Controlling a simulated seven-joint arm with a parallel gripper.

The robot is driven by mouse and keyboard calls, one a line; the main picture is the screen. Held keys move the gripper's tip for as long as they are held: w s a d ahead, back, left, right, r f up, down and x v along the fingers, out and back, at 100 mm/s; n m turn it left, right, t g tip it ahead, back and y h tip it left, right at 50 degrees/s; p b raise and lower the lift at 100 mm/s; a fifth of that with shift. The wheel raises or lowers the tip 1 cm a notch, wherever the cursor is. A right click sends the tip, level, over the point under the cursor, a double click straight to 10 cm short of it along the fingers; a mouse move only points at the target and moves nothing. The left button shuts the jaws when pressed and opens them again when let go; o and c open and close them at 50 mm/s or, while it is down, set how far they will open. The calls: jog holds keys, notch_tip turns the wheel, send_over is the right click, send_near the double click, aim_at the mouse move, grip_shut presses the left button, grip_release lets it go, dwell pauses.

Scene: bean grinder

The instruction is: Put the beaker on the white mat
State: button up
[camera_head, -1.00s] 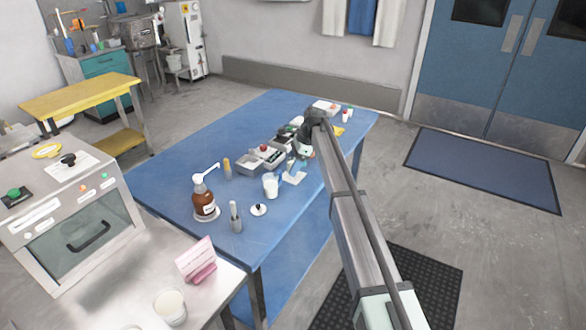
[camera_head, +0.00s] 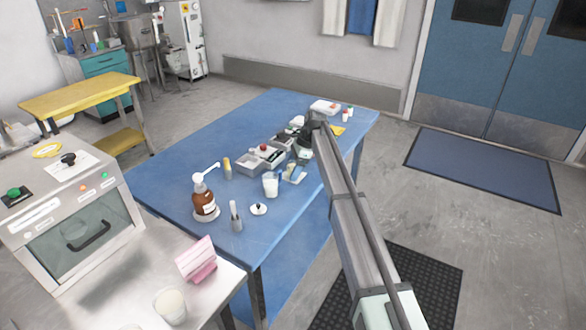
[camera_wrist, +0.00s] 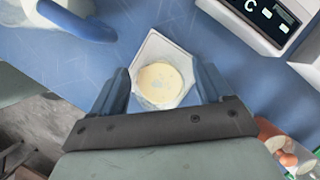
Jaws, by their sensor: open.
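In the wrist view, a clear beaker with pale cream contents (camera_wrist: 160,82) is between the two blue fingers of my gripper (camera_head: 303,158). The fingers are open, one on each side of the beaker; I cannot tell whether either touches it. The white mat (camera_wrist: 158,44) lies under the beaker as a tilted square, and its far corner shows beyond the beaker. The beaker looks upright and appears to stand on the mat, though its base is hidden. The white mat also shows in the head view (camera_head: 298,177), below my gripper, where the beaker is hard to make out.
A blue-handled jug (camera_wrist: 84,22) stands close to the upper left, also in the head view (camera_head: 270,186). A device with a display (camera_wrist: 258,18) is at the upper right. A clear container (camera_wrist: 292,150) is at the lower right. A brown bottle (camera_head: 204,204) stands farther left.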

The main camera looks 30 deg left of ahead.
jog(key=v, duration=1.2)
jog(key=shift+r, duration=0.15)
